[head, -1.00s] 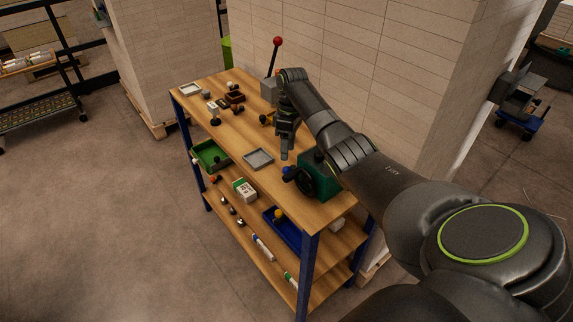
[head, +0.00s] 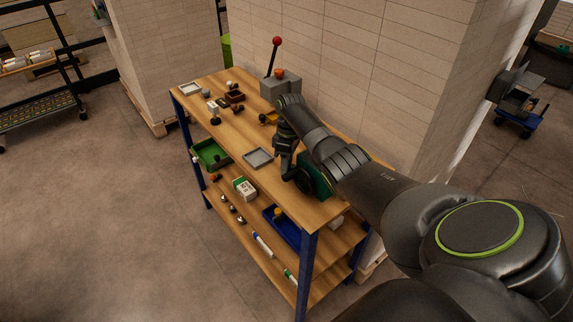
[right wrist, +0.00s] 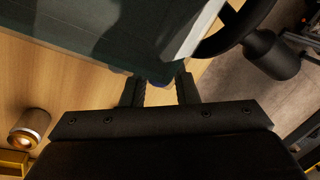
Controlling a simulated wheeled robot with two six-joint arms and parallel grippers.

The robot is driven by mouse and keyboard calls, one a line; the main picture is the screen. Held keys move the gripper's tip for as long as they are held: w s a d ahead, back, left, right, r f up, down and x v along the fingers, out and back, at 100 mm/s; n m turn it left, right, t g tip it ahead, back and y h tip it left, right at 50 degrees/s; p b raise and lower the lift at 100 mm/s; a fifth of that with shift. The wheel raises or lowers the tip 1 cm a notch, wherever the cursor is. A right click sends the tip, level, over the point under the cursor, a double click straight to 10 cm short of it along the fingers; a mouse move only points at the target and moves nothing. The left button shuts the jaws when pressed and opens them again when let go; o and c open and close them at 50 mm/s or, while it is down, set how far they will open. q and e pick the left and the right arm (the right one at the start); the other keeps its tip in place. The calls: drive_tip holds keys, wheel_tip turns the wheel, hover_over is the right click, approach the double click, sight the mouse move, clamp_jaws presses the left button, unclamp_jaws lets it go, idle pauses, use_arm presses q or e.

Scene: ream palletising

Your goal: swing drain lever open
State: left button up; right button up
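The green box (head: 318,176) stands at the near right end of the bench top, partly hidden by my right arm. It has a black handwheel (head: 305,183) on its front; the wheel also shows in the right wrist view (right wrist: 235,28). My right gripper (head: 288,172) points down beside the box. Contact cannot be told. My left gripper is out of view.
A grey box (head: 283,88) with a red-knobbed lever (head: 276,42) stands farther back. A grey tray (head: 258,158) lies left of my gripper. A brass-coloured cylinder (right wrist: 30,128) shows in the right wrist view. A stacked pale wall (head: 350,60) rises behind the bench (head: 225,125).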

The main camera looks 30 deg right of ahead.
drive_tip(key=c, duration=0.3)
drive_tip(key=shift+w, duration=0.1)
drive_tip(key=m, duration=0.2)
drive_tip(key=w+m+p, duration=0.1)
drive_tip(key=m, duration=0.1)
drive_tip(key=shift+w+a+r+t, duration=0.1)
drive_tip(key=shift+a+t, duration=0.1)
drive_tip(key=shift+t, duration=0.2)
drive_tip(key=m, duration=0.1)
drive_tip(key=w+m+p, duration=0.1)
drive_tip(key=m, duration=0.1)
drive_tip(key=shift+w+t, duration=0.1)
drive_tip(key=shift+t, duration=0.2)
drive_tip(key=shift+w+d+m, duration=0.1)
drive_tip(key=shift+w+m, duration=0.15)
drive_tip(key=shift+m, duration=0.5)
drive_tip(key=shift+w+d+m, duration=0.1)
drive_tip(key=shift+w+m, duration=0.15)
drive_tip(key=shift+m, duration=0.5)
drive_tip(key=shift+t, duration=0.3)
drive_tip(key=o, duration=1)
